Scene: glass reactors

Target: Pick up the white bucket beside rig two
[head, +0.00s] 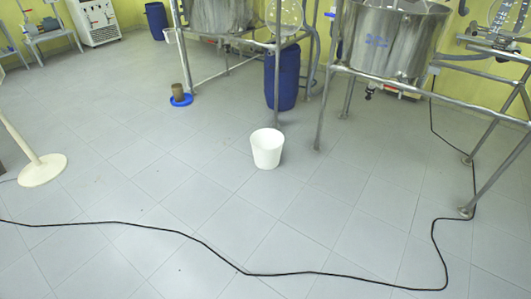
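The white bucket (267,150) stands upright and open-topped on the grey tiled floor, right of the picture's middle. It is in front of the gap between two metal-framed rigs. One rig (223,17) is behind it to the left and another rig (392,45) is to its right, each with a steel vessel. No label shows which one is rig two. My gripper is not in the view.
A black cable (200,241) runs across the floor in front of the bucket. A blue drum (282,78) stands behind it. A brown container on a blue dish (180,97) is at back left. A white stand base (42,170) is at left. Open floor surrounds the bucket's front and left.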

